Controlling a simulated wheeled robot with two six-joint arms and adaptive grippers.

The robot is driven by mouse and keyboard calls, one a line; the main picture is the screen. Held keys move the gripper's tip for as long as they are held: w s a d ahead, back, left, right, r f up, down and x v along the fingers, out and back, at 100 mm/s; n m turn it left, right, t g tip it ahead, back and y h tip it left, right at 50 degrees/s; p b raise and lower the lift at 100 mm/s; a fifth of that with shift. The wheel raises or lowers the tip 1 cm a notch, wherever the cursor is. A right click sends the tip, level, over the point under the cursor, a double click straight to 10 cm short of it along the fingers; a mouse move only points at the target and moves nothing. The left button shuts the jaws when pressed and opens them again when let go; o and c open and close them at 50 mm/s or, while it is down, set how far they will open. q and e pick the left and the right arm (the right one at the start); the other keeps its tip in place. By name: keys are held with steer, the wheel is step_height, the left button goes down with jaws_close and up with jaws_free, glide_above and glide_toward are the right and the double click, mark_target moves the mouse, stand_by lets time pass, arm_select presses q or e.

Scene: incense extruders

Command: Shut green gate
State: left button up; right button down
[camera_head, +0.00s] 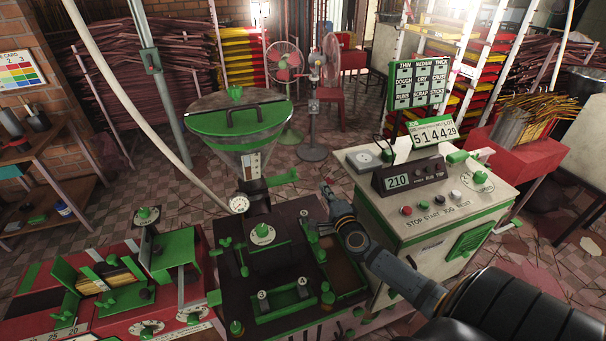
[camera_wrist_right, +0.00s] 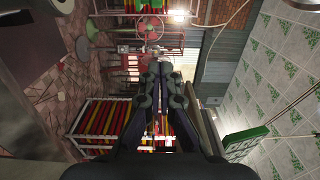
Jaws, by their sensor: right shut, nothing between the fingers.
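Several green parts show in the head view, and I cannot tell for sure which is the gate. A green bracket (camera_head: 310,232) stands on the right side of the dark extruder top (camera_head: 235,285). A green slide frame (camera_head: 283,303) with two small numbered knobs lies at its front. A green plate (camera_head: 172,250) stands on the red machine to the left. My right gripper (camera_head: 327,192) is above the extruder's right rear edge, near the bracket. It is shut and empty; its closed fingers also show in the wrist view (camera_wrist_right: 160,68). My left gripper is out of view.
A control console (camera_head: 430,215) with buttons and displays stands close right of the extruder. A green-lidded hopper (camera_head: 240,120) and a pressure gauge (camera_head: 238,205) rise behind it. Two fans (camera_head: 284,62) and stacked racks are farther back. Open tiled floor lies behind the extruder.

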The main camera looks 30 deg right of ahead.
mark_target(288, 179)
steer(key=x, duration=0.9)
steer(key=w+a, duration=0.1)
steer(key=a, duration=0.2)
steer(key=w+a+p, duration=0.1)
steer(key=a, duration=0.2)
steer(key=w+a, duration=0.1)
steer(key=a, duration=0.2)
steer(key=shift+a+f+p, duration=0.2)
steer(key=shift+f+p, duration=0.05)
steer(key=shift+p, duration=0.1)
steer(key=shift+d, duration=0.15)
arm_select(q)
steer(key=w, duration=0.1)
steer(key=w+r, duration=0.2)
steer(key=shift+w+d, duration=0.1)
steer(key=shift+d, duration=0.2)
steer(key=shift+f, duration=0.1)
arm_select(e)
steer(key=shift+f, duration=0.1)
